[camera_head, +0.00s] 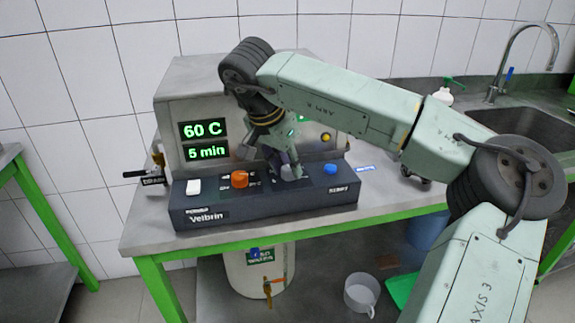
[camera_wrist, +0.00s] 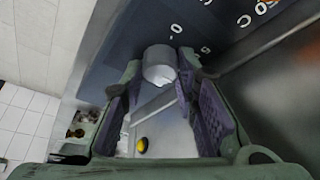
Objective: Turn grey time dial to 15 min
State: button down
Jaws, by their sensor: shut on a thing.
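The grey time dial (camera_wrist: 159,66) sits between the two fingertips of my gripper (camera_wrist: 161,72) in the wrist view, with printed numbers on the dark panel around it. My gripper is shut on the dial. In the head view my gripper (camera_head: 287,170) reaches down onto the control panel (camera_head: 265,213), right of the orange dial (camera_head: 240,179), and largely hides the grey dial. The time display (camera_head: 206,152) reads 5 min, below a temperature display (camera_head: 203,129) reading 60 C.
A white switch (camera_head: 193,187) is at the panel's left and a blue button (camera_head: 330,169) stands close right of my gripper. The steel housing rises behind the panel. A valve (camera_head: 153,175) juts out at left. A sink (camera_head: 535,105) is at far right.

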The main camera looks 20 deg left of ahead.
jog(key=shift+m, duration=0.5)
jog(key=c, duration=1.2)
grip_release()
jog(key=shift+c, duration=0.2)
